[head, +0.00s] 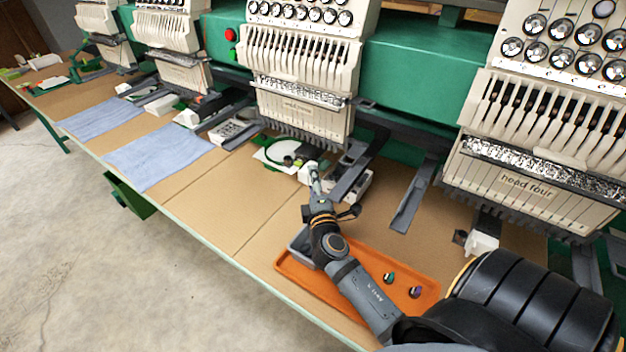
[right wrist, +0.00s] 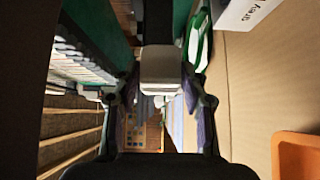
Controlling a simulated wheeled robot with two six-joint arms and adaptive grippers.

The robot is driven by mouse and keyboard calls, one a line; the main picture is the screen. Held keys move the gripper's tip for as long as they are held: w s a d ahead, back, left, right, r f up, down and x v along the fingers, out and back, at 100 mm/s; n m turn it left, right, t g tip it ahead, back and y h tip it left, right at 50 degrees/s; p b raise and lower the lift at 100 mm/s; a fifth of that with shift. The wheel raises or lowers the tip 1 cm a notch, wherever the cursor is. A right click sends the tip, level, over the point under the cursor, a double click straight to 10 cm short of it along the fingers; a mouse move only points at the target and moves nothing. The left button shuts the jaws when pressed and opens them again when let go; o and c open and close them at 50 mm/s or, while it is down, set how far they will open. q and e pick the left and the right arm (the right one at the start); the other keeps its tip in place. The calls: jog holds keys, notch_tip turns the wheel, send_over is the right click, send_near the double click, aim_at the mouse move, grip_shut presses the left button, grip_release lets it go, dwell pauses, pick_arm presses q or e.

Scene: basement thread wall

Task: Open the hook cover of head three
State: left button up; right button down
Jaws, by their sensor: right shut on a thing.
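Head three (head: 300,105) is a cream machine head with a row of needles, near the middle of the head view. Below it, a small white hook cover (head: 307,173) shows at the end of the machine's arm, partly hidden by my gripper. My right gripper (head: 315,183) is at this cover, its arm reaching up from the lower right. In the right wrist view, the pale block of the cover (right wrist: 161,68) lies between the two fingers (right wrist: 165,100), and they are shut on it. I cannot tell how far the cover has opened. My left gripper is not in view.
An orange tray (head: 432,298) with a grey bin (head: 303,244) and two small bobbins lies under my right arm. A green hoop (head: 268,155) is left of the gripper. Head four (head: 530,185) stands at right.

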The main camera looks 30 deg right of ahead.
jog(key=c, duration=1.1)
grip_release()
jog(key=shift+d+r, duration=0.15)
jog(key=shift+d, duration=0.15)
jog(key=v, duration=0.7)
jog(key=shift+s+a, duration=0.1)
jog(key=shift+s, duration=0.1)
